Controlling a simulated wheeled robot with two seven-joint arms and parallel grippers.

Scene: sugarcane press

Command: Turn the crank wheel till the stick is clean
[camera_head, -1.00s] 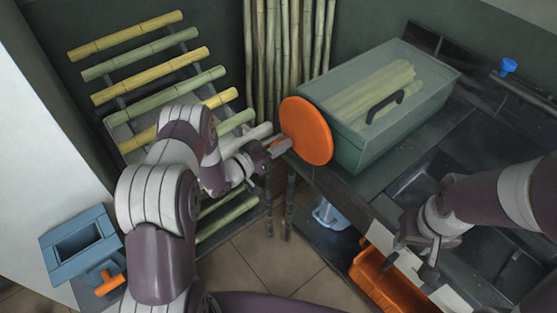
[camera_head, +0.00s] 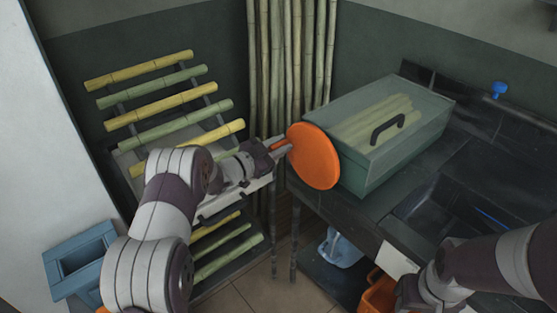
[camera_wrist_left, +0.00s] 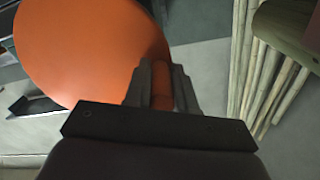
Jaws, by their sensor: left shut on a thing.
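The orange crank wheel (camera_head: 314,157) is a flat disc at the left end of the green, see-through press box (camera_head: 378,153). My left gripper (camera_head: 283,147) is at the wheel's left side, shut on its orange handle. The left wrist view shows the handle (camera_wrist_left: 162,88) between the two fingers, with the orange disc (camera_wrist_left: 85,50) beyond. Several pale green sticks (camera_head: 375,122) lie inside the box, under its lid with a dark handle. My right gripper is at the lower right edge of the head view; its fingertips are not clear.
A rack of yellow and green canes (camera_head: 150,86) stands at the left, with a blue box (camera_head: 82,258) below it. Tall canes (camera_head: 292,55) lean in the corner. A dark counter with a sink (camera_head: 470,205) lies right of the press. An orange crate (camera_head: 378,293) is below.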

